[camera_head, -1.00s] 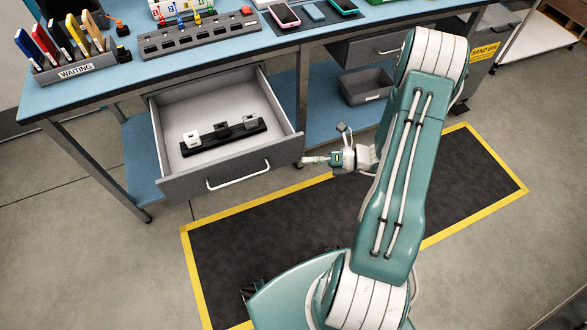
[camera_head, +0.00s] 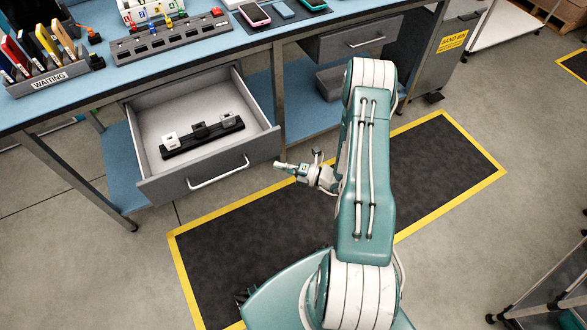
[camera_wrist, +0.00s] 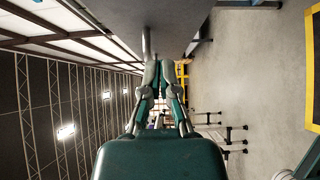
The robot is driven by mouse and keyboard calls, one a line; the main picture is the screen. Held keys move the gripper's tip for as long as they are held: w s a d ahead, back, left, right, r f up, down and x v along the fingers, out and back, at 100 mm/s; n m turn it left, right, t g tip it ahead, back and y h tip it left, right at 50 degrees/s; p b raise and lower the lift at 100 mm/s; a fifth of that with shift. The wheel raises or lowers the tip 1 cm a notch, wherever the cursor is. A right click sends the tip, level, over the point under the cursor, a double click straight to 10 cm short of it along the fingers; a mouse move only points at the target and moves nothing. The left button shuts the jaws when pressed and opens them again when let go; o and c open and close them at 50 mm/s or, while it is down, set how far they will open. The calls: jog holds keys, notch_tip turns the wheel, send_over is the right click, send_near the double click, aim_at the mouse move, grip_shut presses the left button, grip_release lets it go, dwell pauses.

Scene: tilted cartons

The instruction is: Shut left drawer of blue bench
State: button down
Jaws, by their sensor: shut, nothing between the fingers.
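The left drawer (camera_head: 150,112) of the blue bench (camera_head: 200,60) is pulled out in the head view. Its grey front (camera_head: 240,162) carries a white bar handle (camera_head: 217,173). A black strip (camera_head: 185,148) with white and dark blocks lies inside it. My gripper (camera_head: 278,165) is shut and empty, pointing left, close to the right end of the drawer front. Whether it touches the front cannot be told.
The right drawer (camera_head: 350,42) of the bench is shut. A grey bin (camera_head: 330,84) stands on the lower shelf. The bench top holds a "WAITING" rack (camera_head: 50,82), a slotted grey rack (camera_head: 172,38) and phones (camera_head: 255,14). A yellow-edged black mat (camera_head: 430,155) lies on the floor; a trolley (camera_head: 555,290) stands at right.

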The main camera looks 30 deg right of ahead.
aim_at(260, 152)
jog(key=w, duration=0.2)
jog(key=w+a, duration=0.1)
jog(key=w, duration=0.1)
jog(key=shift+a, duration=0.2)
jog(key=shift+w, duration=0.7)
jog(key=shift+d, duration=0.1)
jog(key=shift+w, duration=0.15)
